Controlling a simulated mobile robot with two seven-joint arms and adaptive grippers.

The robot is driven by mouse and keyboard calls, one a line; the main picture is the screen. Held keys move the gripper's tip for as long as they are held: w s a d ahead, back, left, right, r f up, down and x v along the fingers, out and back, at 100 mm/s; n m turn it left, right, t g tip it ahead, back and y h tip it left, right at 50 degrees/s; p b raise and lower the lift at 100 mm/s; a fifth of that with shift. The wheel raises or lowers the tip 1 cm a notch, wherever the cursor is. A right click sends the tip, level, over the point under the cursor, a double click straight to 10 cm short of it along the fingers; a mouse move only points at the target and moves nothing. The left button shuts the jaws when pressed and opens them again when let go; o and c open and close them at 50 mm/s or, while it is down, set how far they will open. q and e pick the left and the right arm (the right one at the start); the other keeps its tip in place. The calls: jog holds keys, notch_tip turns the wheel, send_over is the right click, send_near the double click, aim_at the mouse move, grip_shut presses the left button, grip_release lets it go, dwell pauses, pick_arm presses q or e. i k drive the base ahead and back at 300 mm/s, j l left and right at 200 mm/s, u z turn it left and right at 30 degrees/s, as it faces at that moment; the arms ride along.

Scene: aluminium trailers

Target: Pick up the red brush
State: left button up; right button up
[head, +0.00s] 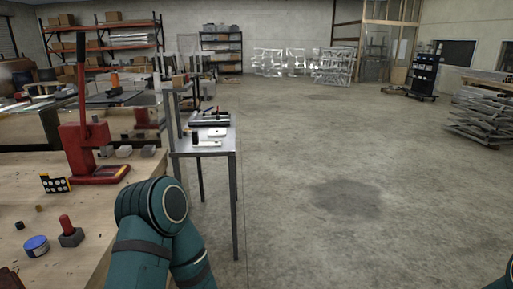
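I cannot pick out a red brush for certain in the head view. A small red upright piece (66,225) stands on a grey block on the wooden workbench at the lower left; I cannot tell what it is. A dark reddish-brown thing (10,281) is cut off at the bottom left corner. My teal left arm reaches in over the bench's right edge, but its gripper is not in view. Only a sliver of my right arm shows at the lower right edge, with no gripper visible.
A narrow metal table (215,148) stands beyond. The concrete floor to the right is open. Metal frames (485,112) are stacked far right.

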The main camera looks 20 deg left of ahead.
aim_at(66, 226)
jog(key=i+j+u, duration=0.25)
jog(key=i, duration=0.4)
jog(key=i+l+u, duration=0.1)
jog(key=i+u, duration=0.2)
jog(key=i, duration=0.35)
jog(key=i+l+u, duration=0.1)
jog(key=i, duration=0.55)
jog(key=i+l, duration=0.2)
jog(key=i, duration=0.4)
jog(key=u, duration=1.7)
